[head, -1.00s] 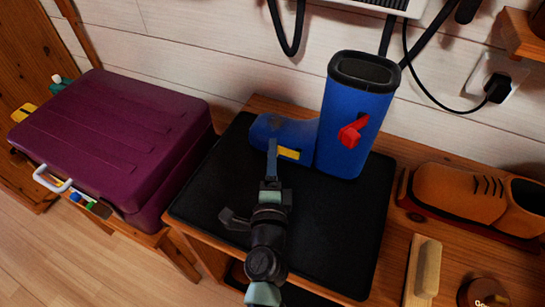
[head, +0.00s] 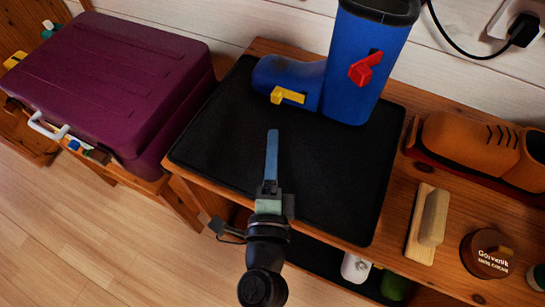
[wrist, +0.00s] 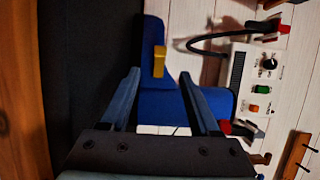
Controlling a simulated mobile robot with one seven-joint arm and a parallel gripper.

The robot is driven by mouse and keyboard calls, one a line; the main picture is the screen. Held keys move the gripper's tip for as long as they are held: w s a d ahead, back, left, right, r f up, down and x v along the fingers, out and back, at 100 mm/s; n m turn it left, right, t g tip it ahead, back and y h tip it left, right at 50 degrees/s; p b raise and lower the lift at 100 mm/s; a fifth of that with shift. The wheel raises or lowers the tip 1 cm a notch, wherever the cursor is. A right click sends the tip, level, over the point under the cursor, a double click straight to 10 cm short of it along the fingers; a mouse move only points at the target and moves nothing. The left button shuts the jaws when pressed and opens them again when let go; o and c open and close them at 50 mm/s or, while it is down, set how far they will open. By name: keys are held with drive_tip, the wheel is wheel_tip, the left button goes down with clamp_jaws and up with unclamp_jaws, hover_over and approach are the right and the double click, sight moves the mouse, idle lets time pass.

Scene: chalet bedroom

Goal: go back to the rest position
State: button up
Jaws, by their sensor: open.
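My gripper (head: 271,160) is above the front part of the black mat in the head view, open and empty, and apart from the blue boot. In the wrist view its two blue fingers (wrist: 160,100) stand apart with nothing between them. The blue boot (head: 345,75) stands upright at the back of the black mat (head: 230,140), its toe to the left. It carries a yellow clip (head: 287,96) and a red clip (head: 366,68). The boot also shows beyond the fingers in the wrist view (wrist: 152,70).
A purple case (head: 120,80) lies on a wooden stand at left. At right on the bench are an orange shoe (head: 465,140), a brush (head: 428,220) and a brown tin (head: 486,253). Bottles stand on the shelf below. The floor (head: 90,240) at front left is clear.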

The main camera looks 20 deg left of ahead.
drive_tip(key=shift+s+d, duration=0.2)
drive_tip(key=shift+s, duration=0.3)
